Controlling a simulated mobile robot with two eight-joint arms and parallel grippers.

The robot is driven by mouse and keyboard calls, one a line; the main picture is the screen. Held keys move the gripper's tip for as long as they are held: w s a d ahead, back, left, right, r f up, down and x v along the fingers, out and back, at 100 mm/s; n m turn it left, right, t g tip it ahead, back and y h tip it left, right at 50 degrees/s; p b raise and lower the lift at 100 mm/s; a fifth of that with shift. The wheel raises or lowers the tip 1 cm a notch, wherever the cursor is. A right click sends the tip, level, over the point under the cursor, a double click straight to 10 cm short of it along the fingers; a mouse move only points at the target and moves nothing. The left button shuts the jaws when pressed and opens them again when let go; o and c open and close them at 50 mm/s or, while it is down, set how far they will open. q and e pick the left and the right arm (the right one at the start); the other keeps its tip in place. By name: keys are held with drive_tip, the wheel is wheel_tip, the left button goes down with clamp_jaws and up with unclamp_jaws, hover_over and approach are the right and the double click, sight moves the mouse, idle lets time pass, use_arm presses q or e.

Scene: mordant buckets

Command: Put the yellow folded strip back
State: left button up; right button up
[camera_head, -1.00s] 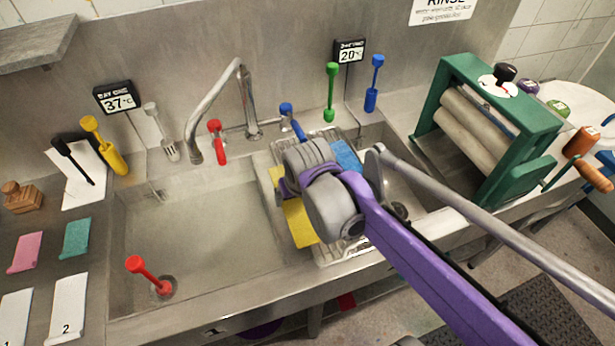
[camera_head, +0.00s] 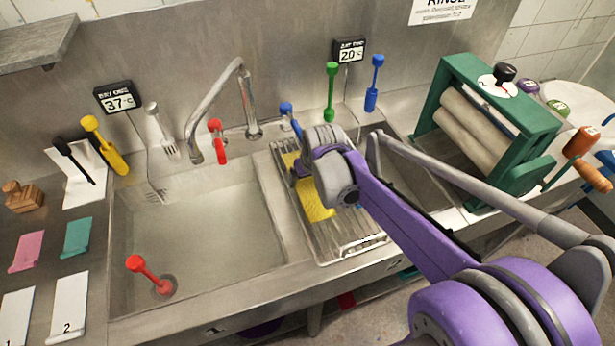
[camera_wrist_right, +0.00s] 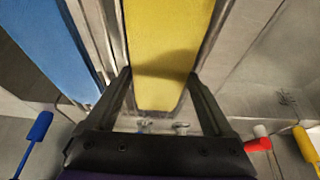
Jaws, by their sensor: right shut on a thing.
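The yellow folded strip (camera_head: 316,205) is over the ribbed metal drainer (camera_head: 352,240) between the two sinks, partly covered by my right arm. My right gripper (camera_head: 298,168) is at the strip, its fingers mostly hidden by the wrist. In the right wrist view, the yellow strip (camera_wrist_right: 168,45) lies between the two fingers of the gripper (camera_wrist_right: 165,95), which is shut on it. I cannot tell whether the strip touches the drainer. A blue strip (camera_wrist_right: 50,40) lies beside it in the wrist view. My left gripper is out of view.
A pink strip (camera_head: 26,252) and a teal strip (camera_head: 76,237) lie on the left counter. The faucet (camera_head: 215,100) and red tap (camera_head: 217,140) stand behind the left sink (camera_head: 205,240). A green roller press (camera_head: 490,130) stands right.

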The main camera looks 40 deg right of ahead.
drive_tip(key=shift+f, duration=0.1)
drive_tip(key=shift+f, duration=0.15)
drive_tip(key=o, duration=1.2)
drive_tip(key=shift+r, duration=0.4)
drive_tip(key=p+v, duration=0.1)
drive_tip(key=v, duration=1)
drive_tip(key=shift+s+a+r, duration=0.1)
drive_tip(key=shift+s+r, duration=0.05)
drive_tip(key=shift+r, duration=0.2)
